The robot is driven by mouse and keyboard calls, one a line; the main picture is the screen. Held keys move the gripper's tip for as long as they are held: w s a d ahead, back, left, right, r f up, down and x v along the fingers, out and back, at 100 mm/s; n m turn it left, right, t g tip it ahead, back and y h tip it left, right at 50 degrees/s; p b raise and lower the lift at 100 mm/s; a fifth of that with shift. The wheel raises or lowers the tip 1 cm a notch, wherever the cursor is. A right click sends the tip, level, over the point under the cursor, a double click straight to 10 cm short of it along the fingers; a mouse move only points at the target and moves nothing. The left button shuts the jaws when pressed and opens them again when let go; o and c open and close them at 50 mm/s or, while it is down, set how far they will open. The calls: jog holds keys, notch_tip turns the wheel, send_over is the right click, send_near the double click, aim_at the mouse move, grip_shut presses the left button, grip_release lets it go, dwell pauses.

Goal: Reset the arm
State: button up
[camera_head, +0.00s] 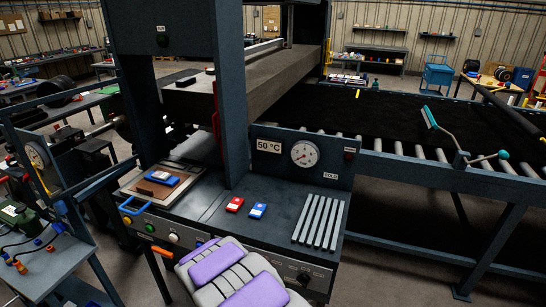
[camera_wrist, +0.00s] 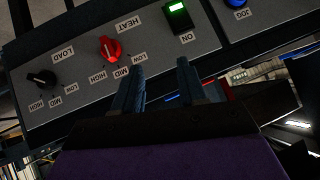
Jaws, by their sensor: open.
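My gripper (camera_wrist: 160,62) shows in the wrist view with its two dark fingers apart and nothing between them. It is in front of a grey control panel (camera_wrist: 75,105). The red HEAT knob (camera_wrist: 110,48) is just left of the left fingertip, and I cannot tell whether they touch. A lit green button (camera_wrist: 178,12) labelled ON is above the fingers. In the head view my purple and white arm (camera_head: 222,268) reaches up from the bottom edge to the press front. The fingers cannot be made out there.
A black LOAD knob (camera_wrist: 42,78) and a blue button (camera_wrist: 237,3) are also on the panel. The press bench holds a red block (camera_head: 235,205), a blue block (camera_head: 258,211) and metal bars (camera_head: 319,222). A roller conveyor (camera_head: 440,160) extends right. A side table (camera_head: 55,265) stands left.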

jog(key=s+d+r+n+g+y+b, duration=0.1)
jog(key=s+d+r+g+y, duration=0.15)
jog(key=s+d+r, duration=0.35)
jog(key=s+d+r+n+g+y, duration=0.1)
jog(key=s+d+r+g, duration=0.3)
jog(key=r, duration=0.5)
jog(key=s+d+r+g+h, duration=0.1)
jog(key=s+d+r, duration=0.1)
jog(key=s+d, duration=0.4)
jog(key=s+d+r+n+g+h+b, duration=0.1)
jog(key=s+d, duration=0.5)
jog(key=s, duration=1)
jog(key=s+d+r+n+g+h, duration=0.1)
jog(key=s+d+r+g, duration=0.2)
jog(key=s+d, duration=0.3)
jog(key=s+r, duration=0.1)
jog(key=s, duration=0.4)
jog(key=shift+s+r, duration=0.15)
jog(key=shift+s, duration=0.25)
